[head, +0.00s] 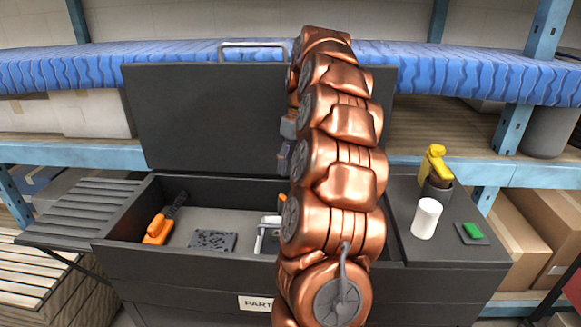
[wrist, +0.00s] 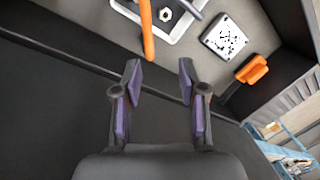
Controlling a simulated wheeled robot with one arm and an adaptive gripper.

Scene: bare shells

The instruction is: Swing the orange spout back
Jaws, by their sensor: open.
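In the head view only a small orange bit (head: 282,198) shows beside my arm, above a white part (head: 267,234); my arm hides the rest. My gripper (wrist: 158,78) is open and empty, with its fingertips below the spout's end in the wrist picture and apart from it. In the head view my copper arm mostly hides the gripper.
The dark box (head: 110,240) has a raised lid (head: 200,110) behind it. Inside lie an orange-handled tool (head: 158,230) and a speckled plate (head: 213,240).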

